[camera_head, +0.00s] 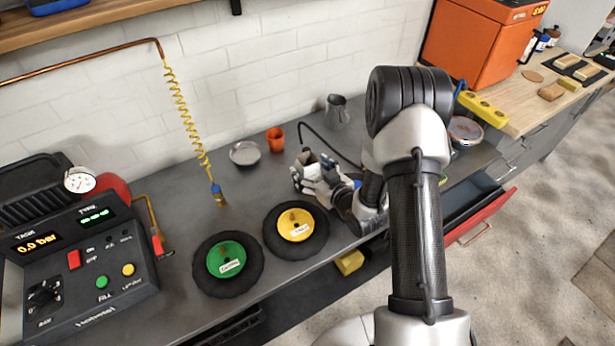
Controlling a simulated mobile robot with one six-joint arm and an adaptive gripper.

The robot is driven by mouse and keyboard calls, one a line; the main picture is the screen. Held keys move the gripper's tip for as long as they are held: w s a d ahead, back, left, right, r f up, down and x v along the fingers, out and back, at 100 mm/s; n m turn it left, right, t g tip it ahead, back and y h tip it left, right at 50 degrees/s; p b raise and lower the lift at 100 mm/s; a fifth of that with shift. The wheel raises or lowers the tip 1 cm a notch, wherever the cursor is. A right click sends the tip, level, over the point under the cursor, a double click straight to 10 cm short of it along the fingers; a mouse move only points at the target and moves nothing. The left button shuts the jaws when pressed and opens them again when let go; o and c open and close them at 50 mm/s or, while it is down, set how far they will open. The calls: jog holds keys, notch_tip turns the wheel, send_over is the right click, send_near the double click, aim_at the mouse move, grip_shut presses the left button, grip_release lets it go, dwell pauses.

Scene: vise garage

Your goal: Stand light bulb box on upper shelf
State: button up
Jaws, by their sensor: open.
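My gripper (312,172) is low over the grey workbench, at the middle of the view, with its fingers apart. A small pale, box-like shape (309,157) shows at the fingertips. It may be the light bulb box, but it is too small and too covered by the fingers to tell. I cannot tell whether the fingers touch it. A wooden shelf (100,27) runs along the wall at the top left, above the bench. Only its front part shows, with part of a blue thing (55,4) on it.
Near my gripper are a yellow-hubbed wheel (296,225), a green-hubbed wheel (227,262), a metal dish (244,153), an orange cup (275,139) and a grey jug (337,110). A coiled yellow hose (186,115) hangs below the shelf. A compressor panel (85,255) fills the lower left. A red drawer (480,218) stands open.

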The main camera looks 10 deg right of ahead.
jog(key=shift+c, duration=0.4)
jog(key=c, duration=1.2)
jog(key=shift+o, duration=0.2)
